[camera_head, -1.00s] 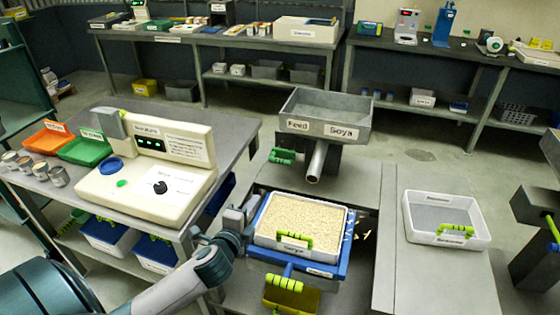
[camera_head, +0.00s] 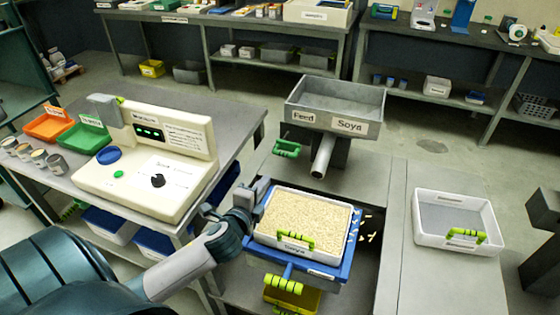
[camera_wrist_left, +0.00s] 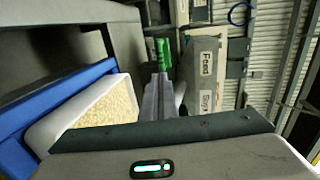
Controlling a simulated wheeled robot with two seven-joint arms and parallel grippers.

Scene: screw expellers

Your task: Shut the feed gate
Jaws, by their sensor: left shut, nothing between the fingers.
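The grey feed hopper (camera_head: 335,98), labelled "Feed" and "Soya", stands on its post behind the tray, with a pale spout (camera_head: 322,156) pointing down toward me. A green handle (camera_head: 287,148) sticks out to the left beside the spout, probably the feed gate's. My left gripper (camera_head: 246,194) is shut and empty, left of the tray and nearer to me than the green handle. In the left wrist view its fingers (camera_wrist_left: 157,100) point toward the green handle (camera_wrist_left: 161,52); whether they touch it I cannot tell. My right gripper is out of view.
A white tray heaped with pale pellets (camera_head: 308,216) sits in a blue holder (camera_head: 345,262) below the spout. Loose pellets (camera_head: 370,224) lie right of it. An empty white tray (camera_head: 458,218) stands right. A weighing machine (camera_head: 150,170) stands on the left bench.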

